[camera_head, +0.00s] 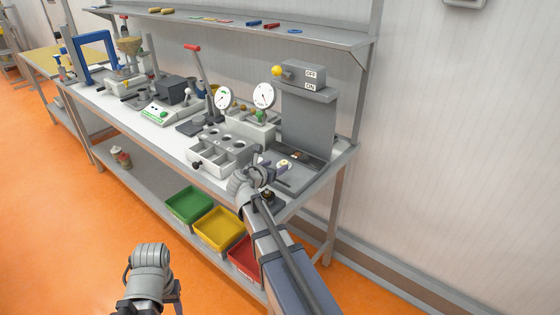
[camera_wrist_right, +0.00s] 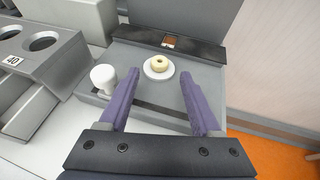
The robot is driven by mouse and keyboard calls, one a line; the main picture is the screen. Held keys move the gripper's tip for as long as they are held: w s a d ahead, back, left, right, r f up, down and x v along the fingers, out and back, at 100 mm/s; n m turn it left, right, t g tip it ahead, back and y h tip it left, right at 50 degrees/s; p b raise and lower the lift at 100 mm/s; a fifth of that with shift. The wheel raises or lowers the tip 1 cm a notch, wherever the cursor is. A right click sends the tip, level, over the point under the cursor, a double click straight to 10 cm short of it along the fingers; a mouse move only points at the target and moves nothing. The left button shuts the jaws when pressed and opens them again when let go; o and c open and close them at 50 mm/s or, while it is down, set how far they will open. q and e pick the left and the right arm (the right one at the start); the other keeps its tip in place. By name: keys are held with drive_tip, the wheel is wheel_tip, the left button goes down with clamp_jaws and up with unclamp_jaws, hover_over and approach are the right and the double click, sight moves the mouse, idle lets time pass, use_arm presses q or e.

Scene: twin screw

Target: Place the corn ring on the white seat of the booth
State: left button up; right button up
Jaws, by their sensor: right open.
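The corn ring (camera_wrist_right: 159,63), a small pale yellow ring with a dark hole, lies flat on the round white seat (camera_wrist_right: 160,75) of the grey booth (camera_head: 308,120). The seat's rim shows around it. My right gripper (camera_wrist_right: 158,88) is open, with its purple fingers apart on the near side of the seat, and nothing is between them. In the head view the right gripper (camera_head: 277,174) is at the booth's front. My left arm's end (camera_head: 150,262) is low at the bottom left, away from the bench; its fingers are mostly hidden.
A white cylinder (camera_wrist_right: 103,78) stands left of the seat. A grey block with round holes (camera_head: 228,148) and two dial gauges (camera_head: 263,95) are left of the booth. Green, yellow (camera_head: 218,228) and red bins sit on the lower shelf. An upper shelf (camera_head: 240,27) runs above.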

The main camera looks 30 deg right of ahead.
drive_tip(key=p+v, duration=0.2)
drive_tip(key=v, duration=0.4)
drive_tip(key=shift+s+a+r, duration=0.2)
drive_tip(key=shift+a, duration=0.05)
idle(1.0)
